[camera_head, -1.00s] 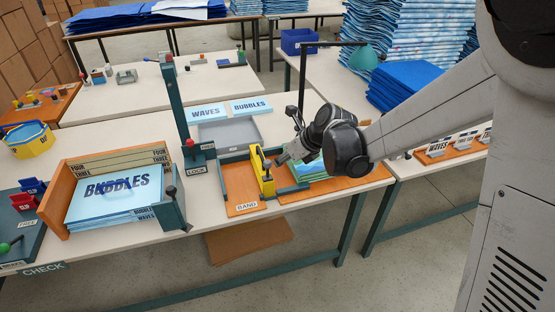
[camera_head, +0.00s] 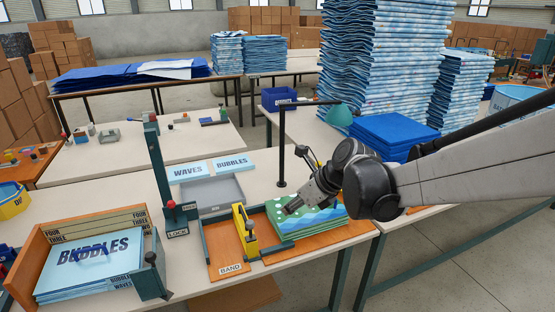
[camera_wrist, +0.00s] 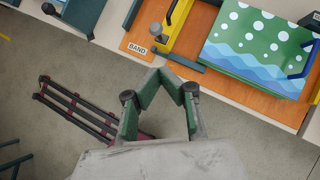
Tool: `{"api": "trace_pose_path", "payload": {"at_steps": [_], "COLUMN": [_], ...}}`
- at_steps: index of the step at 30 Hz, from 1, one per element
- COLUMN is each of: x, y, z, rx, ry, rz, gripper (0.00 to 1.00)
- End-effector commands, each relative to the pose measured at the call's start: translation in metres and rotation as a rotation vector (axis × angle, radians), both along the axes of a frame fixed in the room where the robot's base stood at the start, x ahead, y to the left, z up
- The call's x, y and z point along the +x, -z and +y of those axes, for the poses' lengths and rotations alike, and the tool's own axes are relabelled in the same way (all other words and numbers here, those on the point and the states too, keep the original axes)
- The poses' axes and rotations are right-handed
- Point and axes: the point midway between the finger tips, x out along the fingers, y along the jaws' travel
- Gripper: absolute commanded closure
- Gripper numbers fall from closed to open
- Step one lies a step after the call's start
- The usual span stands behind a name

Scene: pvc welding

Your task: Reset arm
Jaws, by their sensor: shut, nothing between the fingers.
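My gripper (camera_head: 291,209) is shut and empty. In the head view it points down and left, in front of a stack of green and blue sheets with white dots (camera_head: 310,218). In the wrist view the closed fingertips (camera_wrist: 161,72) stand over the floor side of the table edge, below the BAND label (camera_wrist: 137,48). The dotted stack (camera_wrist: 258,45) is to their upper right there, apart from the fingers.
A yellow clamp (camera_head: 245,231) stands on the orange BAND board. A LOCK post with a red knob (camera_head: 171,204) is left of it. An orange holder (camera_head: 37,253) bears BUBBLES sheets. Floor is open at lower right.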

Motion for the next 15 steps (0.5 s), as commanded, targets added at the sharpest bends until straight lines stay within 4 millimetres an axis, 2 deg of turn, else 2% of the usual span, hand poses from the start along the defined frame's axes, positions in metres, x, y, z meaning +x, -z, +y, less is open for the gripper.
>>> {"api": "trace_pose_path", "payload": {"at_steps": [5,15], "x": [-0.019,-0.086], "y": [-0.012,-0.043], "z": [-0.013,-0.060], "rx": [-0.103,-0.504], "ry": [-0.117,-0.585], "rz": [-0.102,-0.425], "gripper": [1.00,1.00]}}
